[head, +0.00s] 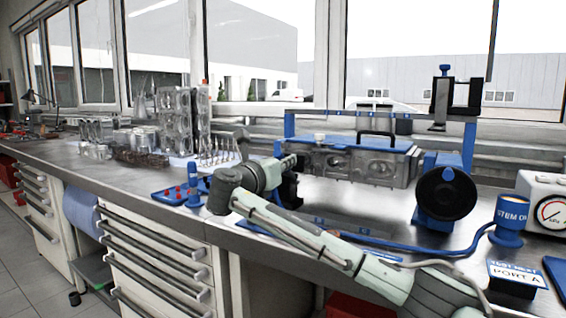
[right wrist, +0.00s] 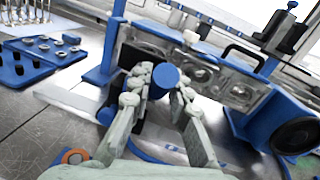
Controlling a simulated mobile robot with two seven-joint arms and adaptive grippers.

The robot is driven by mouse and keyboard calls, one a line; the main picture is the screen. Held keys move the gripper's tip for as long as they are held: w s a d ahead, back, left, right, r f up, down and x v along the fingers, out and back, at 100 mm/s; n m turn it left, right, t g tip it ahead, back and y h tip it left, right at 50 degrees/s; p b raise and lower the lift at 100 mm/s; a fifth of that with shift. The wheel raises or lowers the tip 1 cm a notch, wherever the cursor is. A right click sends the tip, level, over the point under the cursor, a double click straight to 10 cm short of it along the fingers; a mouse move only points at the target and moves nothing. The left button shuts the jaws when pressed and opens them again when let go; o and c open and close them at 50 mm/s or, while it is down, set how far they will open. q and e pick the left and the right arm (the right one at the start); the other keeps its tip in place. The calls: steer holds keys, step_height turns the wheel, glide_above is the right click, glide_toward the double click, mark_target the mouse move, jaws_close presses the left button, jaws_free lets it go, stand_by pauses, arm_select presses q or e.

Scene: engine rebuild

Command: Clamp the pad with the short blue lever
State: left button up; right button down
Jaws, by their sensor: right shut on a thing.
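My right gripper (head: 287,163) reaches in at the left end of the grey cylinder head (head: 355,166) in the head view. In the right wrist view, its two fingers (right wrist: 163,82) are shut on the short blue lever (right wrist: 166,74), whose round blue end shows between them. A black pad (right wrist: 143,55) shows behind the fingers, by the left end of the head. I cannot tell whether it touches the head. A large round black disc on a blue stand (head: 446,193) is at the head's right end. My left gripper is not in view.
A blue frame (head: 468,145) spans the head. A gauge box (head: 545,205) and blue cup (head: 508,222) stand at right, with a blue hose along the bench front.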

stand_by(0.4)
steer(key=shift+w+d+r+g+y, duration=0.2)
steer(key=shift+w+r+g+y, duration=0.1)
steer(key=shift+r+g, duration=0.15)
steer(key=shift+w+d+r+m+g+y, duration=0.15)
steer(key=shift+w+d+r+g+y, duration=0.2)
steer(key=shift+g, duration=0.3)
steer(key=shift+w+d+r+m+g+y, duration=0.2)
steer(key=shift+w+g+y, duration=0.2)
steer(key=shift+g, duration=0.2)
steer(key=shift+w+d+r+g+y, duration=0.1)
steer(key=shift+w+d+g+y, duration=0.35)
steer(key=shift+g, duration=0.2)
steer(key=shift+w+d+r+g+y, duration=0.1)
steer(key=shift+w+d+g+y, duration=0.15)
steer(key=shift+w+g, duration=0.35)
steer(key=c, duration=1.4)
jaws_free()
steer(key=shift+s, duration=0.1)
steer(key=v, duration=1.2)
steer(key=shift+r, duration=0.1)
